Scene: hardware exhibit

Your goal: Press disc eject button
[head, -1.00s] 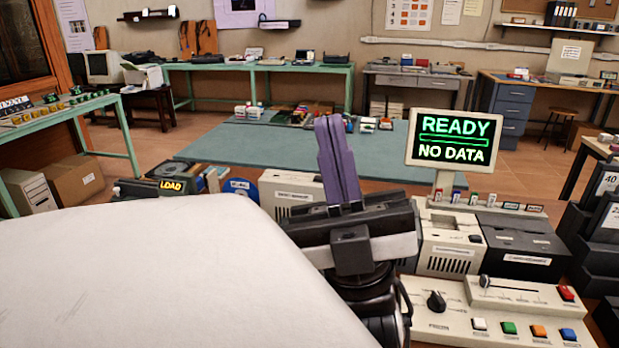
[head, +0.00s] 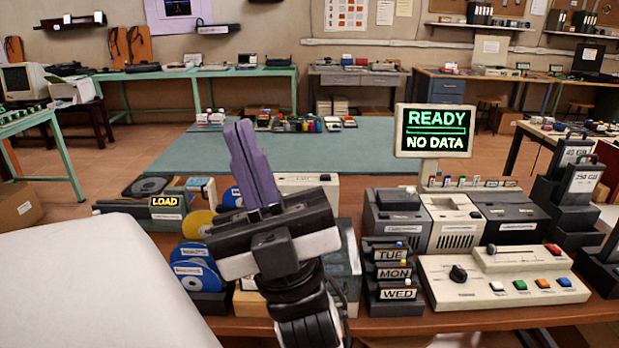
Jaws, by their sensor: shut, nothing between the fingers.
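My gripper (head: 241,132) has purple fingers that are shut together and point upward, slightly left, in the middle left of the head view. It holds nothing. A dark unit with a lit LOAD sign (head: 170,201) stands on the wooden bench left of my gripper, with a disc tray (head: 146,186) behind it. Blue discs (head: 194,270) and a yellow disc (head: 197,224) stand in front of it. I cannot pick out an eject button on it. My gripper and arm hide part of the bench around the discs.
A READY / NO DATA screen (head: 436,130) stands behind several drive units (head: 455,222). A panel with coloured buttons (head: 502,281) is at the right, beside a TUE, MON, WED rack (head: 392,272). A white surface (head: 95,290) fills the lower left.

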